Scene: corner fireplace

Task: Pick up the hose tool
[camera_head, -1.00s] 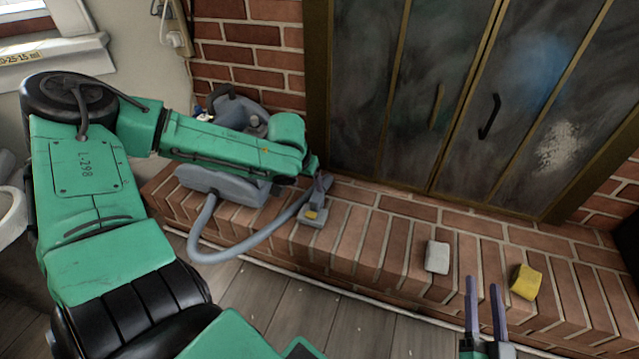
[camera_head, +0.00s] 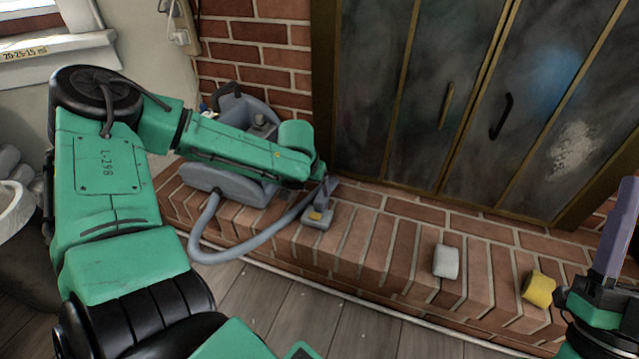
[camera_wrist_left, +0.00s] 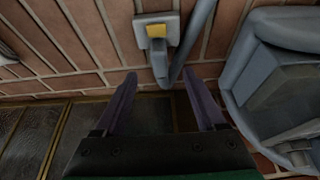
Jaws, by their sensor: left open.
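The hose tool (camera_head: 317,216) is a small grey head with a yellow tab, lying on the brick hearth with a grey hose beside it. In the left wrist view the hose tool (camera_wrist_left: 157,34) is ahead of my fingertips, and its neck points back between them. My left gripper (camera_head: 328,184) is at the tool's far end, partly hidden by my green arm. In the wrist view the left gripper (camera_wrist_left: 160,74) is open, with one finger on each side of the neck. The hose runs close to one finger. My right gripper (camera_head: 612,232) shows one purple finger at the right edge.
The grey vacuum body (camera_head: 237,128) stands on the hearth (camera_head: 385,245) behind my left arm. A white block (camera_head: 446,262) and a yellow block (camera_head: 538,289) lie to the right. Dark fireplace doors (camera_head: 450,100) rise behind. The hearth between tool and white block is clear.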

